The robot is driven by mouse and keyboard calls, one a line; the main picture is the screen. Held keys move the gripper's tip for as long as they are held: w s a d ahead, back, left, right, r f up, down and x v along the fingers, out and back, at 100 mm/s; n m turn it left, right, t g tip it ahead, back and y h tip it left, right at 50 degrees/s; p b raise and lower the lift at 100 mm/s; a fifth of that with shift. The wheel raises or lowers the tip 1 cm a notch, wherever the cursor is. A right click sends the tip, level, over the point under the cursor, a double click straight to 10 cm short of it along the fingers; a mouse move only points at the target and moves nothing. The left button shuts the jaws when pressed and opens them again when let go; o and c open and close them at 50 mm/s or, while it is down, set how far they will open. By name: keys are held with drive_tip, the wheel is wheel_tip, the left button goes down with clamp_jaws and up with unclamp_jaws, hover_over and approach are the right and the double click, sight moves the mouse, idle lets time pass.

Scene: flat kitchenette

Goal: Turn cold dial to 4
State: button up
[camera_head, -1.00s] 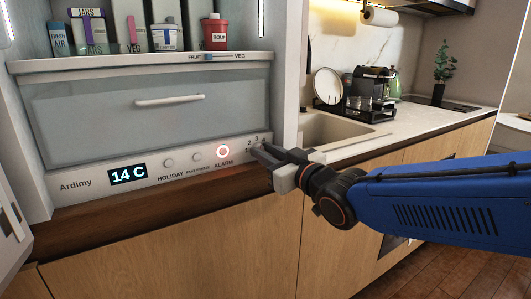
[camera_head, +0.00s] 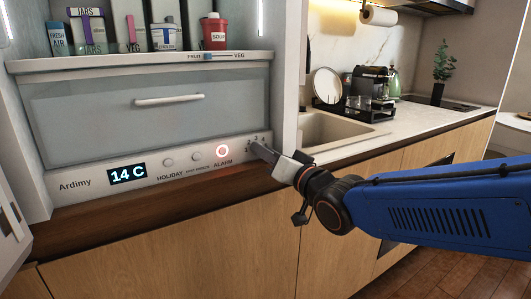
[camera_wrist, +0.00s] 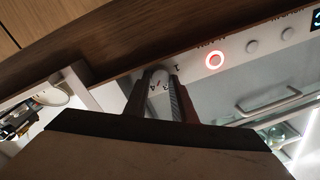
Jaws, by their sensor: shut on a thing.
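My gripper also shows in the wrist view (camera_wrist: 161,80), shut on the dial. I cannot tell which numeral the dial points to.
The strip also has a lit red alarm ring (camera_head: 222,151), two round buttons and a "14 C" display (camera_head: 128,174). A drawer (camera_head: 150,110) is above. A wooden ledge (camera_head: 160,205) runs just below. The fridge's right side wall (camera_head: 290,80) is close to my gripper.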

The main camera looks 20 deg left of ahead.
idle(0.4)
drive_tip(key=o, duration=1.1)
drive_tip(key=shift+c, duration=0.2)
drive_tip(key=shift+s+d, duration=0.1)
drive_tip(key=v, duration=1.7)
drive_tip(key=shift+s+d+f, duration=0.1)
